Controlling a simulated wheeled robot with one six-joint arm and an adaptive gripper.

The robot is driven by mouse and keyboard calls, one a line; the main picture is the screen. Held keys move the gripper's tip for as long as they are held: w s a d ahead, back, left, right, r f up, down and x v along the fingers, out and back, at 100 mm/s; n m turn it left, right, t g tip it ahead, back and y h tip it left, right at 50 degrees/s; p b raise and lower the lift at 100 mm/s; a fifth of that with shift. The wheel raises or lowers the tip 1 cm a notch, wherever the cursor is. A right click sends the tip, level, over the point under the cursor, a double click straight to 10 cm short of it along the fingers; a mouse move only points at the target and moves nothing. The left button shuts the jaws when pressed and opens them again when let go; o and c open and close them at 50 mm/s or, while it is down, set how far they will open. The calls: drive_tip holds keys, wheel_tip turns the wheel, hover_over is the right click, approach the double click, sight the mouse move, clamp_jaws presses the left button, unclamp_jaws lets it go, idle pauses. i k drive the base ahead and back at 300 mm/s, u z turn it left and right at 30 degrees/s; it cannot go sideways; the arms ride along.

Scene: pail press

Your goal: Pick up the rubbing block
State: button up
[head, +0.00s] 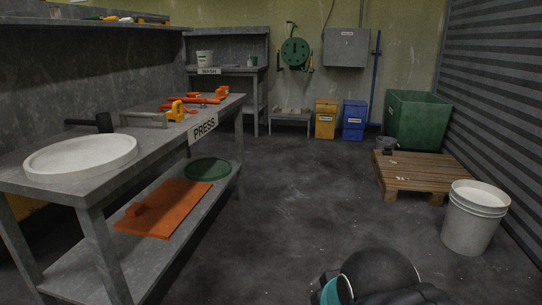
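Black and teal parts of my arm show at the bottom edge. My gripper's fingers are not visible, and nothing of mine touches the block.
A dark green disc (208,169) lies on the lower shelf behind the board. A white bucket (474,218) and a wooden pallet (422,172) stand on the right. A green bin (417,120) and yellow (326,119) and blue bins (354,120) stand behind. The middle floor is clear.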

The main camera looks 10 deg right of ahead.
sight(387, 151)
drive_tip(key=z, duration=0.05)
drive_tip(key=i, duration=1.85)
drive_tip(key=z, duration=0.3)
drive_tip(key=i, duration=1.85)
drive_tip(key=z, duration=0.55)
drive_tip(key=i, duration=1.8)
drive_tip(key=z, duration=0.75)
drive_tip(key=i, duration=2)
drive_tip(key=z, duration=0.4)
